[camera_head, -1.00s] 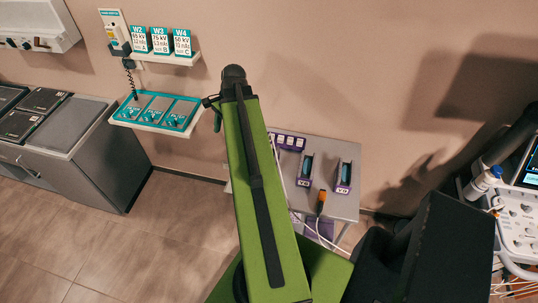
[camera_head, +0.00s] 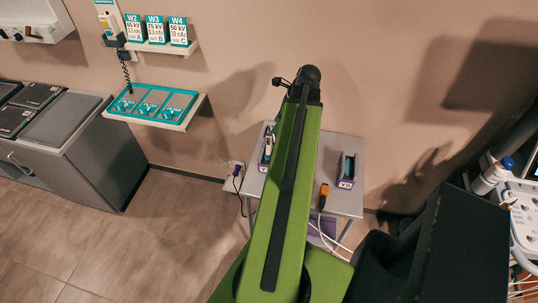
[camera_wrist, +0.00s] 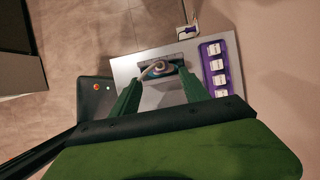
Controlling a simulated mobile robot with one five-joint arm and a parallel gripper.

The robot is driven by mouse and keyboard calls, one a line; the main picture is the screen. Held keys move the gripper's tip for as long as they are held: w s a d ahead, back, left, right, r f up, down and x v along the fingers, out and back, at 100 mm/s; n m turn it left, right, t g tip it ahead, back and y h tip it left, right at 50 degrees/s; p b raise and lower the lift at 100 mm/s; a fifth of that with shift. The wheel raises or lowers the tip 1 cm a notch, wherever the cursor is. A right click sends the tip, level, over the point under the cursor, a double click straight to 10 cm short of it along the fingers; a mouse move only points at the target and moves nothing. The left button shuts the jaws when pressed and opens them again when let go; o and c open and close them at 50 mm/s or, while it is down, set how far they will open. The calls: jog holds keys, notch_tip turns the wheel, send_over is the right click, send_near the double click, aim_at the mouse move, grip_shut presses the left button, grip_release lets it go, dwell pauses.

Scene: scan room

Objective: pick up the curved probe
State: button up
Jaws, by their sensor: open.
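In the wrist view, a pale curved piece, likely the probe (camera_wrist: 158,69), shows at a dark holder (camera_wrist: 148,57) on the grey table (camera_wrist: 124,66). My gripper (camera_wrist: 158,78) is open, with one green finger on each side of this piece in the picture. I cannot tell its height above it or whether it touches. In the head view, my arm hides the gripper and the middle of the table (camera_head: 343,203). A holder with a pale item (camera_head: 267,145) shows left of my arm, and another dark and purple holder (camera_head: 347,170) right of it.
A purple rack with white labels (camera_wrist: 217,65) lies right of the fingers. A teal tray shelf (camera_head: 153,104) and grey cabinet (camera_head: 84,140) stand left; an ultrasound console (camera_head: 520,205) stands right.

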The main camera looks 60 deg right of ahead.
aim_at(267, 138)
jog(key=b+x, duration=0.8)
jog(key=x, duration=0.2)
jog(key=shift+w+f, duration=0.25)
jog(key=shift+r, duration=0.15)
jog(key=shift+c, duration=0.2)
grip_shut()
dwell(0.7)
